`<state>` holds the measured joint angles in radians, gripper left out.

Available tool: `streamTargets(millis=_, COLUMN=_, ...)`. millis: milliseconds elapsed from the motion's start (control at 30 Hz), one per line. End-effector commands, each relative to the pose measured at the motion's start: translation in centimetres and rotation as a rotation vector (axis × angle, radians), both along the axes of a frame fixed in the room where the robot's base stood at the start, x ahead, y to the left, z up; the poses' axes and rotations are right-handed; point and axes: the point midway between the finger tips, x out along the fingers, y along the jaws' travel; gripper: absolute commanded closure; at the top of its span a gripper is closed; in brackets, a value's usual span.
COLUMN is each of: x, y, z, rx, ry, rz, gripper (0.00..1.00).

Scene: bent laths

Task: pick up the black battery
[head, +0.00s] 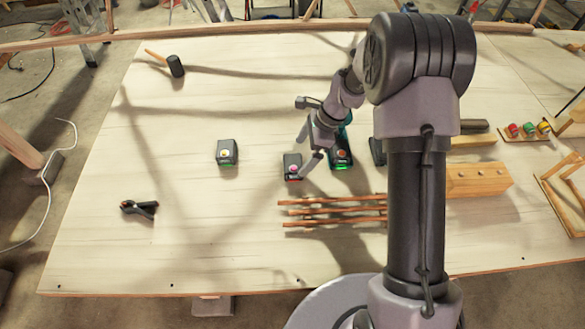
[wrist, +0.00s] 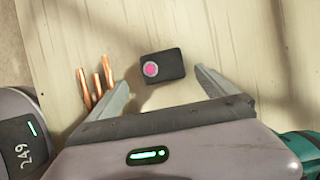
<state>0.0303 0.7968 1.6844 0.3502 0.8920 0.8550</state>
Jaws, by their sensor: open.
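A black battery (head: 293,167) with a pink dot and a red strip stands on the wooden table in the head view. In the wrist view the pink-dotted battery (wrist: 172,68) lies between and just beyond my fingertips. My gripper (head: 306,149) is open above and beside it, with nothing held; the open fingers also show in the wrist view (wrist: 161,78). A second black battery (head: 227,152) with a pale yellow dot and a green strip stands to the left.
Several thin brown laths (head: 320,211) lie in front of the batteries; their ends show in the wrist view (wrist: 104,75). A black clamp (head: 140,209) and a mallet (head: 176,66) lie at left. A wooden block (head: 479,180) stands at right.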

Motion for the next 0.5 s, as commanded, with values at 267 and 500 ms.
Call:
streamTargets(millis=267, x=0.5, y=1.6, z=-3.4, rx=0.0, ry=0.001, rz=0.003, gripper=0.04)
streamTargets(millis=500, x=0.6, y=2.4, z=-5.2, rx=0.0, ry=-0.003, rz=0.001, gripper=0.04)
